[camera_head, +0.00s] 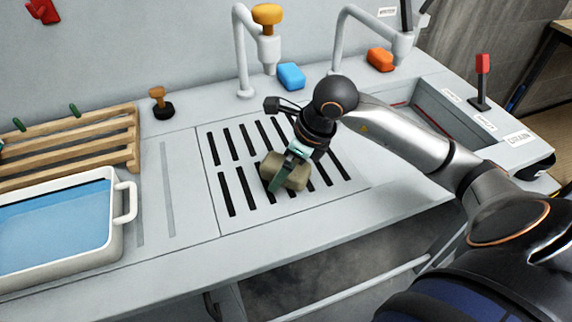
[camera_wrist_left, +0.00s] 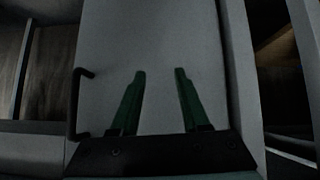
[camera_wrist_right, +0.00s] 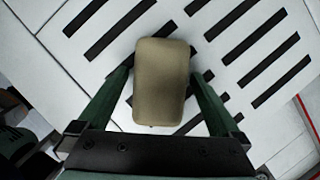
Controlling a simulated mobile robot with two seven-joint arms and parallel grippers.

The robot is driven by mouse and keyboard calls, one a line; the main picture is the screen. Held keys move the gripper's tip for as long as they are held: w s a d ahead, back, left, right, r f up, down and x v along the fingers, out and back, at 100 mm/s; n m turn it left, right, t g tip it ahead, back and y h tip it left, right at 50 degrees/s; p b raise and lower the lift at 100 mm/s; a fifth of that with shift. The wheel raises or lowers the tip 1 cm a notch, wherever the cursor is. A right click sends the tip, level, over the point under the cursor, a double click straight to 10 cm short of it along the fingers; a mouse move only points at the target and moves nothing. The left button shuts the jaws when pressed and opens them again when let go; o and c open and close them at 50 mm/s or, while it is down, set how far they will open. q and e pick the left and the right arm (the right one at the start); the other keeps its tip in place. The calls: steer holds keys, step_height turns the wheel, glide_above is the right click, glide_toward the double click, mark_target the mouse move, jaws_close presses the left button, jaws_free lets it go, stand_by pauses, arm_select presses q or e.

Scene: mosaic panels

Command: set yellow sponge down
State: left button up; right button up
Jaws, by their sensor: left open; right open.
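The yellow sponge, a dull olive-tan block (camera_head: 287,172), is on or just above the slotted drain area of the counter; I cannot tell if it touches. My right gripper (camera_head: 290,165) reaches down over it from the upper right. In the right wrist view the sponge (camera_wrist_right: 162,85) sits between the green fingers of the right gripper (camera_wrist_right: 163,76), with small gaps at both sides. My left gripper (camera_wrist_left: 158,72) is open and empty in its wrist view, facing a plain grey panel; it is out of the head view.
A white tub of blue water (camera_head: 118,235) and a wooden rack (camera_head: 70,148) stand at the left. A blue sponge (camera_head: 291,76), an orange sponge (camera_head: 380,59) and two faucets line the back. A sink basin (camera_head: 450,110) lies at the right. Counter in front of the slots is clear.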

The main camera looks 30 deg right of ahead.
arm_select(q)
steer(key=shift+r, duration=0.15)
arm_select(e)
steer(key=shift+r, duration=0.1)
steer(key=shift+r, duration=0.25)
arm_select(q)
steer(key=shift+s+a+p, duration=0.2)
steer(key=shift+a+p, duration=0.2)
steer(key=shift+p, duration=0.1)
arm_select(e)
steer(key=v, duration=1.1)
steer(key=shift+r, duration=0.3)
steer(key=shift+s+d, duration=0.1)
